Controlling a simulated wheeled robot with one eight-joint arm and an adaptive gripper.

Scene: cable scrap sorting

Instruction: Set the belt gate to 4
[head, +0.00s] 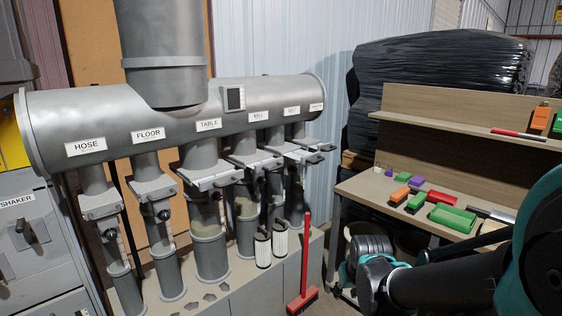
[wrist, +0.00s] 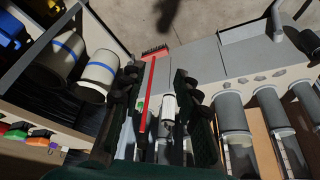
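A grey duct manifold (head: 180,115) carries a row of labelled branches in the head view. The label that appears to read BELT (head: 292,111) is near its right end. The belt gate (head: 298,153) seems to be the grey sliding plate below that label, overlapping its neighbours; its setting is too small to read. My gripper shows in the wrist view (wrist: 155,100) with its two dark fingers apart. A red broom handle (wrist: 149,100) and a white cylinder (wrist: 168,108) appear between the fingers, with no visible grip on them. The belt gate cannot be singled out in the wrist view.
A red broom (head: 304,285) stands in front of the pipes. Two white cylinders (head: 280,240) hang near the right pipes. A wooden bench (head: 365,190) with coloured blocks stands at right. A grey cabinet (head: 40,240) is at left.

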